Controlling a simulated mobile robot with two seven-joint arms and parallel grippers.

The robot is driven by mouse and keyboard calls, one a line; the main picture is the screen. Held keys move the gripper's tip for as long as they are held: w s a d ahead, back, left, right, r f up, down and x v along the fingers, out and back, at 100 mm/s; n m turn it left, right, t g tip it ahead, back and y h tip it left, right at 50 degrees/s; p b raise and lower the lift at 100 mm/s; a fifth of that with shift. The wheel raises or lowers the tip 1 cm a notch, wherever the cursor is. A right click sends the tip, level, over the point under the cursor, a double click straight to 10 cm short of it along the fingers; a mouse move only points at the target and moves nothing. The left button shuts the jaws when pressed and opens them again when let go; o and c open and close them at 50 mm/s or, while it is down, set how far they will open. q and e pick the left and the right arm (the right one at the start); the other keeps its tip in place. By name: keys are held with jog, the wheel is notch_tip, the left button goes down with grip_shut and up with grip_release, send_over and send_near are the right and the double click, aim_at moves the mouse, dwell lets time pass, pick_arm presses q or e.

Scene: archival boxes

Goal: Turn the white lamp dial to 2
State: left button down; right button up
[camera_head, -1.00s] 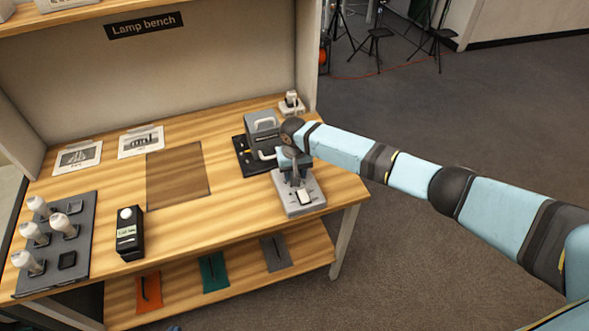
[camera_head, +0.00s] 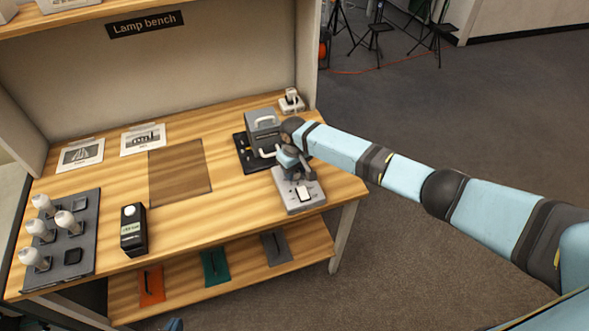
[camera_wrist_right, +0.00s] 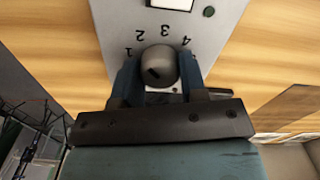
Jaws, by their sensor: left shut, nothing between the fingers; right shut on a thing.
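A dark grey round dial (camera_wrist_right: 158,66) sits on a light grey control plate (camera_wrist_right: 112,18) in the right wrist view. Printed numbers 1 to 4 appear upside down around it. A small dark mark shows on the knob's lower-left face; I cannot tell which number it indicates. My right gripper (camera_wrist_right: 158,84) has its blue fingers on either side of the dial, shut on it. In the head view, my right gripper (camera_head: 296,172) is over the plate (camera_head: 302,202) at the bench's right end and hides the dial. Only a blue sliver of my left gripper (camera_head: 173,325) shows at the bottom edge.
Behind stands a grey handled box (camera_head: 262,122) on a dark mat. A black box (camera_head: 132,232) and a tray (camera_head: 88,256) with several white bulbs stand left. The bench middle is clear.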

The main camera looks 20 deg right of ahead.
jog(key=o, duration=0.9)
notch_tip(320, 180, up, 14)
jog(key=shift+f, duration=0.1)
dwell(0.4)
